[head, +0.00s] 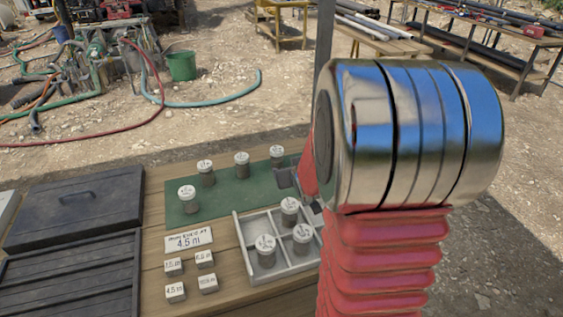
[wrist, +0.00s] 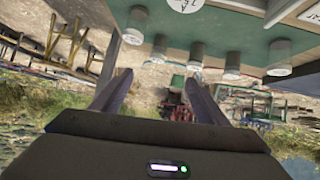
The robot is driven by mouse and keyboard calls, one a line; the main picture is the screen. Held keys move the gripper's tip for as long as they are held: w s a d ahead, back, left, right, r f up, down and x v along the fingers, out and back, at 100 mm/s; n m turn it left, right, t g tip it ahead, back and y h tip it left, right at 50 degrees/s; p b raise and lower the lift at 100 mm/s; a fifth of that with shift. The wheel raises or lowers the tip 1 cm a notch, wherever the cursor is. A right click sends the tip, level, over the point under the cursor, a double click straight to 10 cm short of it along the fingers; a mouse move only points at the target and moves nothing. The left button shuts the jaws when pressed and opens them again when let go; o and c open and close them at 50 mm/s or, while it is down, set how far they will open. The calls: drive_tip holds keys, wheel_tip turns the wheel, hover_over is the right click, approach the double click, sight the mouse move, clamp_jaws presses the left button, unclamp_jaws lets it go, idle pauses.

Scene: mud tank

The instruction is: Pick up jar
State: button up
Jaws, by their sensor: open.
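Several clear jars with white labelled lids stand in the head view. On the green mat (head: 225,192) there is a front-left jar (head: 188,202), with another (head: 207,174) behind it, one further right (head: 242,167) and one at the far right (head: 277,156). Three more stand in the grey divided tray (head: 250,280): back right (head: 290,212), front left (head: 266,253) and front right (head: 303,240). My gripper (head: 288,180) is partly hidden behind my arm, near the mat's right end. In the wrist view my gripper (wrist: 156,85) is open and empty; jars (wrist: 196,56) show upside down beyond its fingers.
A card reading 4.5 m (head: 188,239) and small labelled blocks (head: 175,292) lie left of the tray. A dark lidded case (head: 75,210) is at the left. The tray's back-left compartment is empty. Hoses and a green bucket (head: 182,66) lie beyond.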

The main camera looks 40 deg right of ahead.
drive_tip(key=s+d+f+m+t+h, duration=0.1)
drive_tip(key=d+f+t, duration=0.1)
drive_tip(key=d+f, duration=0.6)
drive_tip(key=shift+s+d+f, duration=0.15)
drive_tip(key=shift+s+d, duration=0.05)
drive_tip(key=shift+d, duration=0.6)
drive_tip(key=x, duration=0.8)
drive_tip(key=shift+w, duration=0.3)
drive_tip(key=shift+f, duration=0.1)
drive_tip(key=shift+x, duration=2.65)
drive_tip(key=shift+a+f, duration=0.1)
clamp_jaws()
